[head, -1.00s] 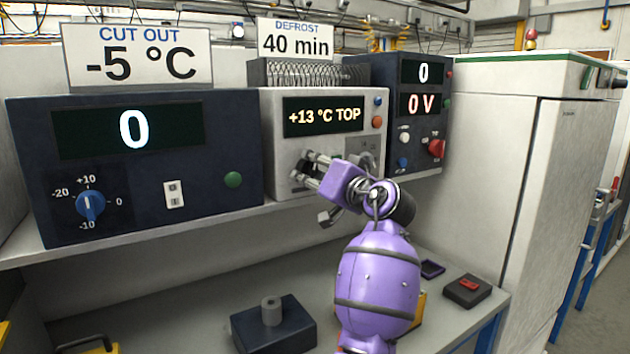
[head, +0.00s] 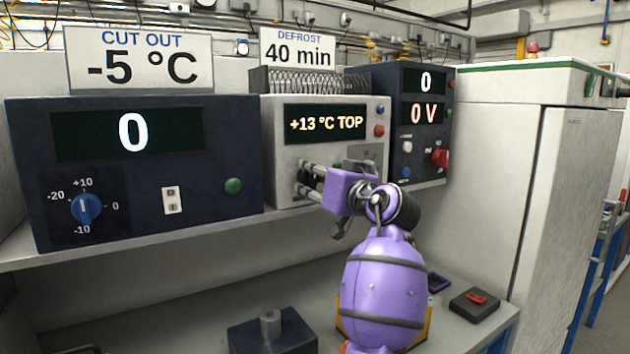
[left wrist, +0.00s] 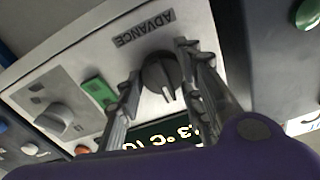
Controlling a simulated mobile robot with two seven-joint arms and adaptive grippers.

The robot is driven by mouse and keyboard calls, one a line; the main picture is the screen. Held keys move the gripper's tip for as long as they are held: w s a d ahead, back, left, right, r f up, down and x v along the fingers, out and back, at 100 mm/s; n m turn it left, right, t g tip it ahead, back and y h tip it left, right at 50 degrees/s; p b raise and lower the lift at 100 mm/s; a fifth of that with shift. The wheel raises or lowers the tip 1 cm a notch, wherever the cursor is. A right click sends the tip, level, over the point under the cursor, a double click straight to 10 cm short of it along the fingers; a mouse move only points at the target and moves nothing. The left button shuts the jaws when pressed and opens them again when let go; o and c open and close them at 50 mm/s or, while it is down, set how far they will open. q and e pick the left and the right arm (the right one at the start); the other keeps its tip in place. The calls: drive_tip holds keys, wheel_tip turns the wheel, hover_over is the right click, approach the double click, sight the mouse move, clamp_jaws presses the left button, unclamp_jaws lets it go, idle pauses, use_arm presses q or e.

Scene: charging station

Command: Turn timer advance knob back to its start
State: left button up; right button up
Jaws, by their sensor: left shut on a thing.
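The timer advance knob (left wrist: 160,76) is dark and round with a pale pointer line. My left gripper (head: 304,181) reaches the lower left of that front and is shut on the knob. In the left wrist view its two fingers (left wrist: 158,72) lie on either side of the knob. In the head view the fingers largely hide the knob. My right gripper is in neither view.
A dark box with a blue dial (head: 86,209) stands on the shelf at left. A dark supply unit (head: 402,130) with a red knob (head: 440,157) stands close on the right. A white cabinet (head: 560,200) is farther right. A bench (head: 150,310) lies below.

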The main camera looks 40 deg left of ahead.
use_arm(q)
drive_tip(key=shift+w+d+r, duration=0.1)
drive_tip(key=o, duration=1.1)
drive_tip(key=shift+w, duration=0.1)
drive_tip(key=shift+c, duration=0.2)
drive_tip(key=v, duration=1.2)
